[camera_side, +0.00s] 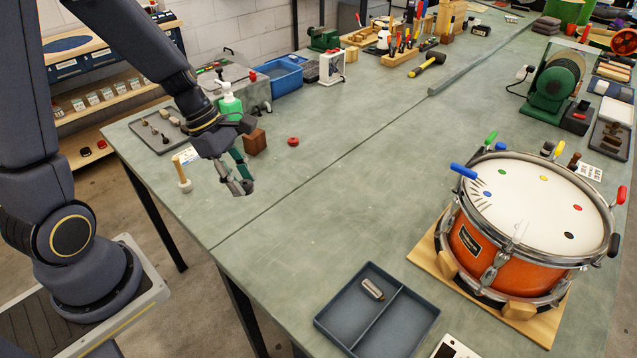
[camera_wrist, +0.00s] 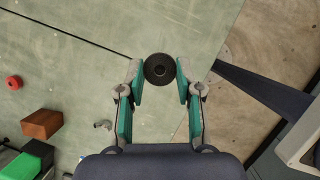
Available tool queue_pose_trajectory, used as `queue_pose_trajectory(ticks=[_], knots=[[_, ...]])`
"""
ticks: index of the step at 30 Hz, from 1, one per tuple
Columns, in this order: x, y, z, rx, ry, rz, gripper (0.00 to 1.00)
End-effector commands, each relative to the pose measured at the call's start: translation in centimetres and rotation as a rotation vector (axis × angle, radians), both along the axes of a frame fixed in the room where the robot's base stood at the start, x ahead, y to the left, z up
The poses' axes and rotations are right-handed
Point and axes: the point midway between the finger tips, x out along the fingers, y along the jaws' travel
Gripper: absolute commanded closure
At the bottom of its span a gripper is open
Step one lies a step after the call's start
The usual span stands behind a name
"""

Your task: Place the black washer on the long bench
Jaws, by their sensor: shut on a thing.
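The black washer (camera_wrist: 159,69) is a dark ring with a small centre hole. My gripper (camera_wrist: 159,76) is shut on it, with the washer between its two grey-and-green fingertips in the wrist view. In the side view my gripper (camera_side: 241,188) hangs over the near left part of the long bench (camera_side: 330,190), a wide grey-green top; the washer cannot be told apart from the fingers there. The bench top (camera_wrist: 75,70) also shows below the washer in the wrist view, with the bench edge to the right of it. The height above the top is hard to judge.
A red ring (camera_side: 293,141) and a brown block (camera_side: 254,141) lie behind my gripper. A wooden mallet (camera_side: 182,175) stands to its left. A divided tray (camera_side: 378,313) and a drum (camera_side: 530,215) are to the right. The bench middle is clear.

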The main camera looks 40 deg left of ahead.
Motion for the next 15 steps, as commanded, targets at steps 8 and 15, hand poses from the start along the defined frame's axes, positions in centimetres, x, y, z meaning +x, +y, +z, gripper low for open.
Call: queue_pose_trajectory(ticks=[8,15], knots=[[-1.4,6.7,0.2,0.004,-0.004,0.233,0.74],[2.6,8.1,-1.9,0.002,-0.001,0.246,0.74]])
